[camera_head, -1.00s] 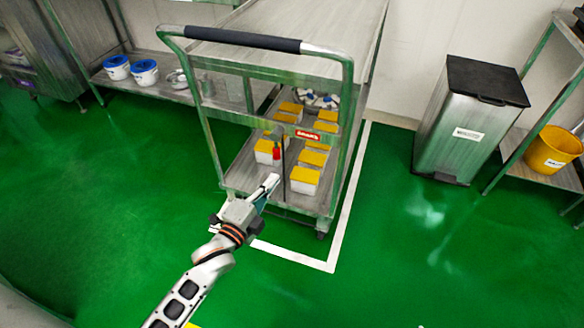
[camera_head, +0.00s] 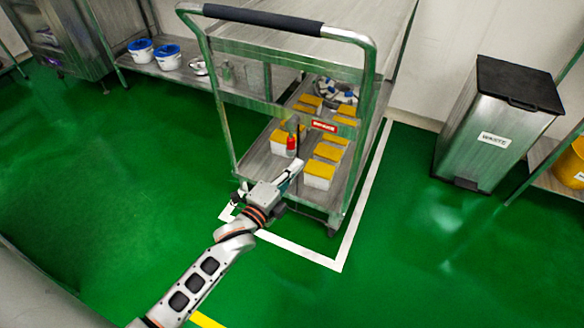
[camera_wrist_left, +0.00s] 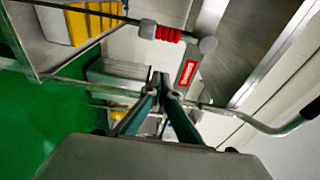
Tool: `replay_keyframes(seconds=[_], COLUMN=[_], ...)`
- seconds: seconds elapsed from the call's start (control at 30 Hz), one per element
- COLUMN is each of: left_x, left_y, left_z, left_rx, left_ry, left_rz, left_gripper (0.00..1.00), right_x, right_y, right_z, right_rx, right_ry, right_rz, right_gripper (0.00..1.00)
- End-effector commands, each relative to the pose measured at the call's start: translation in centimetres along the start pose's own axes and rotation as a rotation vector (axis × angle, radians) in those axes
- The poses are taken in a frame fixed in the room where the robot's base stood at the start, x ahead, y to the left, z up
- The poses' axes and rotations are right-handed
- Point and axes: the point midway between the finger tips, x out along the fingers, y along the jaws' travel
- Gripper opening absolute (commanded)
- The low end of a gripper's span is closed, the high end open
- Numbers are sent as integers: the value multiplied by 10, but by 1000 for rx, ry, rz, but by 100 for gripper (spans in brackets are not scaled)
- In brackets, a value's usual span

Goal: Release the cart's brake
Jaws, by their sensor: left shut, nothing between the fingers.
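The metal cart (camera_head: 226,155) stands on the green floor, with a black push handle (camera_head: 262,19) along its top. A brake lever with a red grip (camera_head: 291,145) sits upright at its near end; in the left wrist view the red grip (camera_wrist_left: 168,33) is on a dark rod with grey end pieces. A red label plate (camera_head: 324,125) is on the cart's frame and also shows in the left wrist view (camera_wrist_left: 188,72). My left gripper (camera_head: 294,170) is shut and empty, just below the red grip. In the left wrist view its fingertips (camera_wrist_left: 160,80) look apart from it. My right gripper is out of view.
Yellow-lidded white boxes (camera_head: 319,173) fill the cart's lower shelf. A white floor line (camera_head: 350,225) borders the cart. A waste bin (camera_head: 496,125) stands at right, and a shelf with blue-lidded tubs (camera_head: 168,57) at back left.

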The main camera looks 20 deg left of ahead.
Motion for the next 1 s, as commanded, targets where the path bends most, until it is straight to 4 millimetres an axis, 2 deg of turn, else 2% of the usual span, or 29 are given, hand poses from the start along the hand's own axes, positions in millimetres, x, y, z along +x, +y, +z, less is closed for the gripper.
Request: replay_keyframes(seconds=[0.23,0.4,0.53,0.7,1.0], left_x=[44,71,63,58,57], left_y=[6,6,4,3,1], left_z=[0,-1,20,34,38], left_rx=[-2,-3,3,1,-2], left_ry=[0,1,0,0,0], left_rz=[6,5,6,4,1], left_gripper=[0,0,0,0,0], right_x=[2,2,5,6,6], right_y=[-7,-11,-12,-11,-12], right_z=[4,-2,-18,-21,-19], right_rx=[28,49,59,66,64], right_ry=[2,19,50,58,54], right_rz=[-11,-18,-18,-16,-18], right_gripper=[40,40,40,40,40])
